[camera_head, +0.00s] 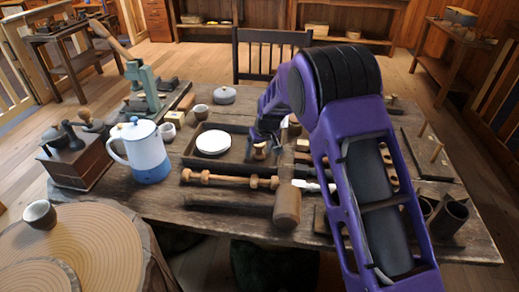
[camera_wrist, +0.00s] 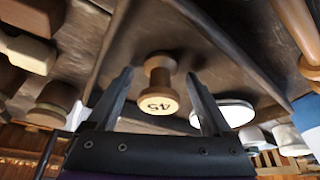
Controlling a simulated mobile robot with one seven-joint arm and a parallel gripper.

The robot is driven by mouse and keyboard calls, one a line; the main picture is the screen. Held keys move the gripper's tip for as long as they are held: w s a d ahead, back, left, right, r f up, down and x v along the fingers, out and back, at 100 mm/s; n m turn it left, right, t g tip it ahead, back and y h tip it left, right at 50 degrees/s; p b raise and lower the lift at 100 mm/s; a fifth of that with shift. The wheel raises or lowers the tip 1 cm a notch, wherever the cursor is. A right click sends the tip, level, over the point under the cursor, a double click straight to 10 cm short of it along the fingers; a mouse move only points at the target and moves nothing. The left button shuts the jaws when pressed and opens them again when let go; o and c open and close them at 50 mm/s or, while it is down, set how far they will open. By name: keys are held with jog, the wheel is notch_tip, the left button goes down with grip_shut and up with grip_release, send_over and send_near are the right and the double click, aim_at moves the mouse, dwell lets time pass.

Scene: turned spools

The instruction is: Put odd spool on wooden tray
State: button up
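A small turned wooden spool (camera_head: 260,151) stands upright in the right part of the dark wooden tray (camera_head: 213,168), right of a white plate (camera_head: 213,142). In the wrist view the spool (camera_wrist: 159,84) shows a pale end marked 45. My gripper (camera_head: 262,138) is low over that side of the tray. In the wrist view its two fingers (camera_wrist: 160,75) are spread, with the spool between them in the picture and gaps on both sides. The tray rim (camera_wrist: 232,52) also shows there. My gripper hides part of the tray's back right.
A white and blue pot (camera_head: 141,150) and a coffee grinder (camera_head: 77,158) stand left. A mallet (camera_head: 287,206) and a turned rod (camera_head: 228,181) lie in front of the tray. My arm covers much of the right side.

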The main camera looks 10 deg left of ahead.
jog(key=shift+r, duration=0.35)
jog(key=p+v, duration=0.1)
jog(key=v, duration=1)
jog(key=shift+s+d+r+p, duration=0.2)
jog(key=shift+r+p, duration=0.05)
jog(key=shift+p, duration=0.05)
jog(key=shift+r, duration=0.1)
